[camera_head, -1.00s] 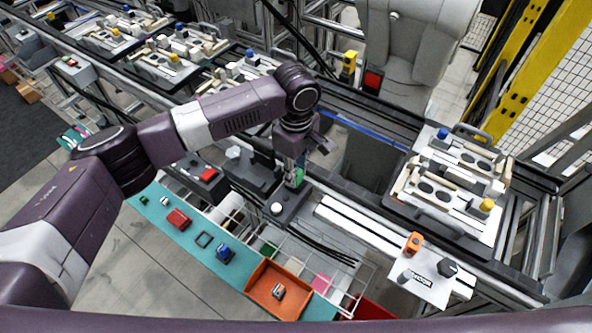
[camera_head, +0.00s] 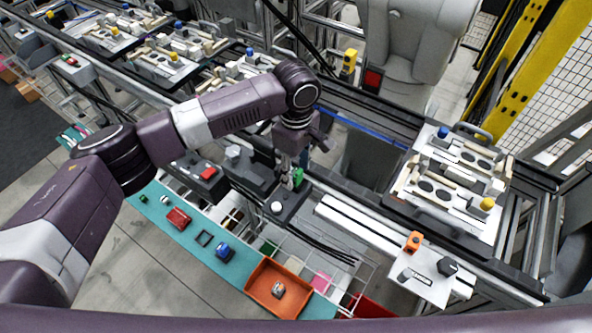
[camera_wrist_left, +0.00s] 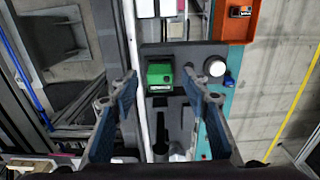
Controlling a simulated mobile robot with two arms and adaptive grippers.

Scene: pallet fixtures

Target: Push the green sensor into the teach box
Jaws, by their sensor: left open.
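The green sensor (camera_head: 298,177) sits at the dark box (camera_head: 290,203) with a white button, which looks like the teach box. In the left wrist view, the green sensor (camera_wrist_left: 160,75) lies at the dark plate of that box (camera_wrist_left: 184,55), beside the white button (camera_wrist_left: 214,66). I cannot tell how deep it is seated. My left gripper (camera_head: 291,167) is above the box in the head view. In the wrist view its fingers (camera_wrist_left: 159,82) are apart, one on each side of the sensor, with gaps visible. My right gripper is not in view.
A box with a red button (camera_head: 206,174) stands left of the dark box. A teal strip (camera_head: 180,236) holds small parts and an orange tray (camera_head: 262,297). White rails (camera_head: 360,232) run to the right. A loaded pallet (camera_head: 415,212) lies at the right.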

